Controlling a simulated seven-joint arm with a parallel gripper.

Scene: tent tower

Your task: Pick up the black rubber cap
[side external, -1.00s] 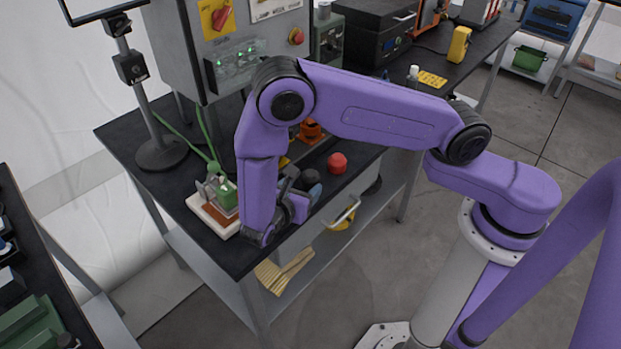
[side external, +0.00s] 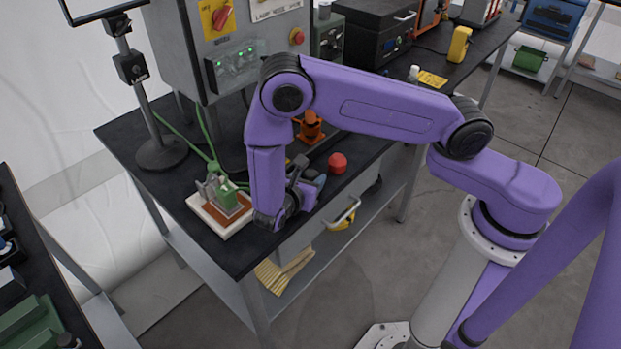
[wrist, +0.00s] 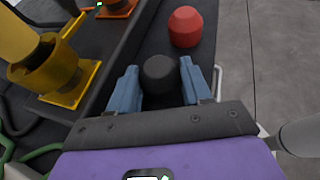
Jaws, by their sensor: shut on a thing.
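The black rubber cap (wrist: 160,73) is a dark rounded piece between the two blue fingers of my gripper (wrist: 158,66) in the wrist view. My gripper is shut on it, with one finger on each side. In the side external view my gripper (side external: 314,186) is low at the front edge of the bench, and my arm and gripper largely hide the cap. I cannot tell whether the cap is still touching the bench.
A red cap (side external: 337,163) stands just beyond my gripper on the dark bench (side external: 160,195). A green clamp fixture on a white base (side external: 232,229) is to the left. A yellow part (wrist: 60,75) and an orange part (side external: 310,128) stand farther back. The control cabinet rises behind.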

